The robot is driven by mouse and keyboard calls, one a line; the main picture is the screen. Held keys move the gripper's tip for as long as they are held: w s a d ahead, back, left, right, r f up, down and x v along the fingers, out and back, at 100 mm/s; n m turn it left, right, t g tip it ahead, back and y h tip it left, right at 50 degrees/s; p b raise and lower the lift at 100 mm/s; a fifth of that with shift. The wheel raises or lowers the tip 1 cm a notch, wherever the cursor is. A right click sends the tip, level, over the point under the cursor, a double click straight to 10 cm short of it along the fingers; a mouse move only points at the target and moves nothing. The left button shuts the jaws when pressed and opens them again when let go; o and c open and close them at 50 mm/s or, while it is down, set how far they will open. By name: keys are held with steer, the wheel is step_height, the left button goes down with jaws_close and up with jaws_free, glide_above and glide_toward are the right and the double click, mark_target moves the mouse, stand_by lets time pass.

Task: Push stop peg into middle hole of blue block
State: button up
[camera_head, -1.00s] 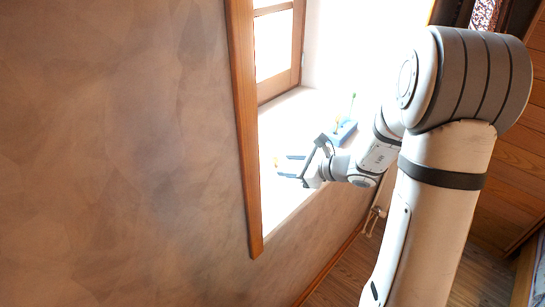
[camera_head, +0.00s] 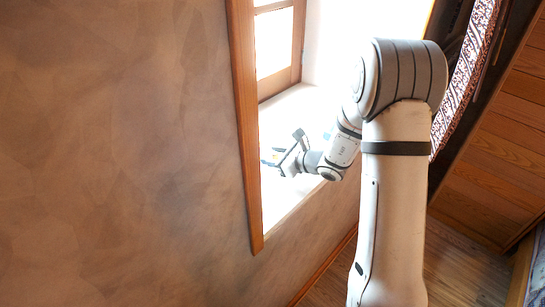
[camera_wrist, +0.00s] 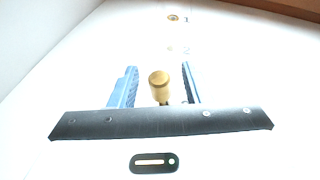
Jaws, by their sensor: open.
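A brass-coloured peg with a round head (camera_wrist: 160,79) shows in the wrist view between the two blue fingers of my gripper (camera_wrist: 159,68). The fingers are apart, with a visible gap on either side of the peg's head. The peg's lower part is partly hidden by the dark gripper bar. In the head view my gripper (camera_head: 272,157) is low over the white window sill, near its left edge. The blue block cannot be made out in either current view; my arm covers the part of the sill where it showed earlier.
The white sill (camera_head: 286,200) is bounded on the left by a wooden frame post (camera_head: 246,150) and wall. A window (camera_head: 275,45) stands behind. A small brownish round thing (camera_wrist: 173,18) lies farther along the sill in the wrist view.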

jaws_close()
stand_by(0.3)
steer(key=shift+r, duration=0.1)
